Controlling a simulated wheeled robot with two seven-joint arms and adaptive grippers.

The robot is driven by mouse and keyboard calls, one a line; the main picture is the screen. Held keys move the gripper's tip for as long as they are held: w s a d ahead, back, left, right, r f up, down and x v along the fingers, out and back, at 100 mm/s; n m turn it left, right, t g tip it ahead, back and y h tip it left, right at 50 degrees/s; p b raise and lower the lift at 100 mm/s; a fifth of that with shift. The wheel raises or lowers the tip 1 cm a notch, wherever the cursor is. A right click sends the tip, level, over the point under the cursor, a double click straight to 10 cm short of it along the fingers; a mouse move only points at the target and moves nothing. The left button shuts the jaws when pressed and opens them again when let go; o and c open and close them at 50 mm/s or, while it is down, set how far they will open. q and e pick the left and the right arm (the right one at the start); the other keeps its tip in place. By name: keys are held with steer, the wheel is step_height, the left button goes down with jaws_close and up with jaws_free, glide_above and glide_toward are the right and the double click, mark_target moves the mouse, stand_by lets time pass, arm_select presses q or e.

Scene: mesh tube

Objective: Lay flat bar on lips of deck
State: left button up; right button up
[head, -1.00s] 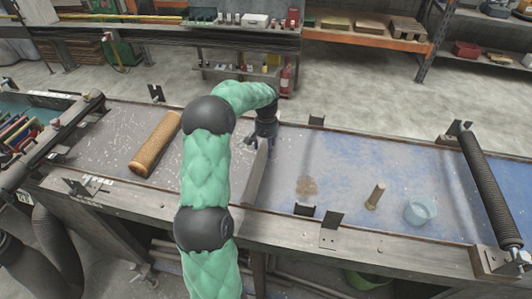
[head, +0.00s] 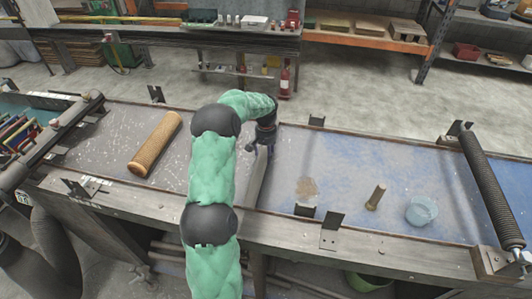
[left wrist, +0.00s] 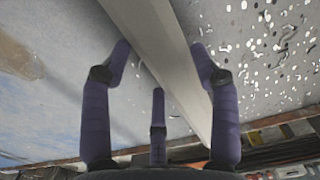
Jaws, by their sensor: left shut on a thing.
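The grey flat bar (head: 258,182) runs across the deck (head: 345,155), from near my left gripper (head: 262,148) toward the front lip (head: 395,241). Its near end shows at the front lip; whether it touches the lip I cannot tell. The far end is hidden behind the gripper and arm. In the left wrist view, the bar (left wrist: 168,45) passes between the dark purple fingers of my left gripper (left wrist: 162,75), which is shut on it. The far lip (head: 365,133) is a low raised edge. My right gripper is not in view.
A tan mesh tube (head: 155,145) lies on the deck at left. A small brown cylinder (head: 375,197), a light blue cup (head: 421,211) and a brownish patch (head: 307,187) are at right. Black brackets (head: 332,228) stand along the edges. A ribbed roller (head: 490,185) crosses the right end.

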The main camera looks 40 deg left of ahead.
mark_target(266, 155)
arm_select(q)
steer(key=o, duration=1.7)
steer(key=shift+f, duration=0.1)
step_height(266, 155, up, 12)
steer(key=p, duration=0.2)
